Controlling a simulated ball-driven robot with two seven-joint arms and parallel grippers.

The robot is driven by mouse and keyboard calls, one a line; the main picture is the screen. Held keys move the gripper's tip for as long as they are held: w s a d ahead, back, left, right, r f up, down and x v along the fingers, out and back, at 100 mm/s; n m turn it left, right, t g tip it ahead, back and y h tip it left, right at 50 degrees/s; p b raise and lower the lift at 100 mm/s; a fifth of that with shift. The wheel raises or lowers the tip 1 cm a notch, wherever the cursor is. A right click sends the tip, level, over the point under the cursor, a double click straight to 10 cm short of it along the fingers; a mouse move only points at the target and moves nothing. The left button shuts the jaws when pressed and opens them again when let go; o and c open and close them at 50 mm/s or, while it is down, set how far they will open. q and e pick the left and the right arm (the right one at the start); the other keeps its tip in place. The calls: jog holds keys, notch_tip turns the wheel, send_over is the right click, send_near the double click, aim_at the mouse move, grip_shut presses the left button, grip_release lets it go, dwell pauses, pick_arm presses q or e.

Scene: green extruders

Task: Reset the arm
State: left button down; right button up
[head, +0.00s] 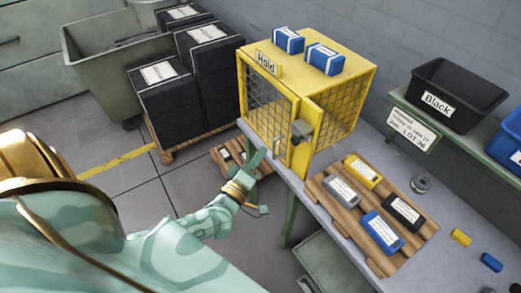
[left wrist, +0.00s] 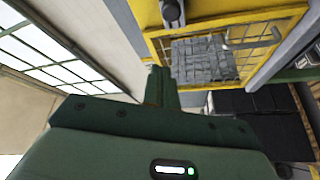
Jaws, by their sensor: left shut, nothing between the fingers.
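My left arm (head: 210,218) reaches in from the lower left. My left gripper (head: 257,158) is shut and empty, in front of the yellow cage labelled "Hold" (head: 350,72) and a little below its front. In the left wrist view the shut fingers of my left gripper (left wrist: 158,82) point towards the mesh side of the yellow cage (left wrist: 222,28). The cage stands on the bench, and its latch side (head: 300,132) faces my gripper. My right gripper is not in view.
Two blue boxes (head: 324,58) lie on the cage. A wooden pallet (head: 330,212) on the grey bench (head: 455,210) holds several labelled blocks. Black boxes (head: 205,75) are stacked on a floor pallet. A black bin (head: 455,92) stands on a shelf. Floor at centre left is clear.

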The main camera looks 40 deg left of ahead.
pick_arm(q)
jog(key=shift+a, duration=0.15)
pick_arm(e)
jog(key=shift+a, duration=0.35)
pick_arm(q)
jog(key=shift+f, duration=0.1)
